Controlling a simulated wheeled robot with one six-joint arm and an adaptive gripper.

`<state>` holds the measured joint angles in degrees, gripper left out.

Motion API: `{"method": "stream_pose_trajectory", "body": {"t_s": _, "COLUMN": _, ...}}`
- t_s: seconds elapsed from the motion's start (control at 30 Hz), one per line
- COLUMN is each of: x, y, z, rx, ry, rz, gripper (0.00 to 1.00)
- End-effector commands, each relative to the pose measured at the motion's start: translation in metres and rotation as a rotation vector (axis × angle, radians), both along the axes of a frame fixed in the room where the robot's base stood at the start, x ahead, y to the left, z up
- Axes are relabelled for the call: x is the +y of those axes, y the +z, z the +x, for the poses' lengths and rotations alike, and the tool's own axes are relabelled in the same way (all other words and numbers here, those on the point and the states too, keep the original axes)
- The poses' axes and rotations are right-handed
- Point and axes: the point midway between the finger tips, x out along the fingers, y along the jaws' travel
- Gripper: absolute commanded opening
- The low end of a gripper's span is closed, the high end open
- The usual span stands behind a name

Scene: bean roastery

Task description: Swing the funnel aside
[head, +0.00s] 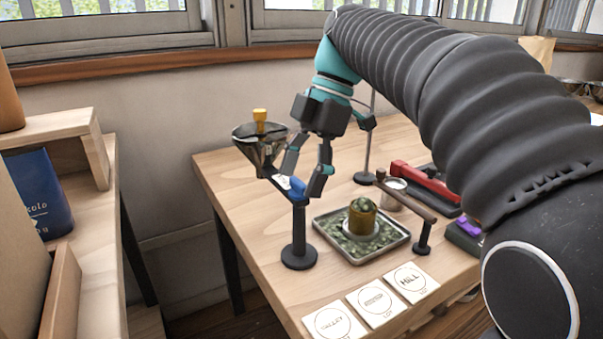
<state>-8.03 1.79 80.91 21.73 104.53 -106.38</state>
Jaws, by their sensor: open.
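The funnel (262,150) is a dark, shiny cone on a short swing arm, in the head view left of centre. A yellow piece (259,117) stands up at its top. The arm runs to a blue joint (298,190) on a black stand (299,238) with a round foot. The funnel hangs out at the table's left side, clear of the tray. My gripper (305,176) points down with its fingers apart, just above and behind the swing arm near the blue joint. I cannot tell whether a finger touches the arm.
A metal tray (395,240) of green beans holds a yellowish cup (362,215). Right of it are a small metal cup (394,194), a bar on a post (422,232) and a red-handled tool (425,183). Label cards (373,302) lie along the front edge. A shelf (80,240) stands left.

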Motion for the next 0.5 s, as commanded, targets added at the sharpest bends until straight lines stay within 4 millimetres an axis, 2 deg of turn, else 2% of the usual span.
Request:
{"method": "stream_pose_trajectory", "body": {"t_s": 0.17, "x": -0.005, "y": 0.011, "z": 0.003, "rx": -0.003, "ry": -0.001, "rz": 0.0, "gripper": 0.73}}
{"method": "stream_pose_trajectory", "body": {"t_s": 0.5, "x": -0.065, "y": 0.01, "z": 0.036, "rx": 0.0, "ry": -0.006, "rz": 0.0, "gripper": 0.73}}
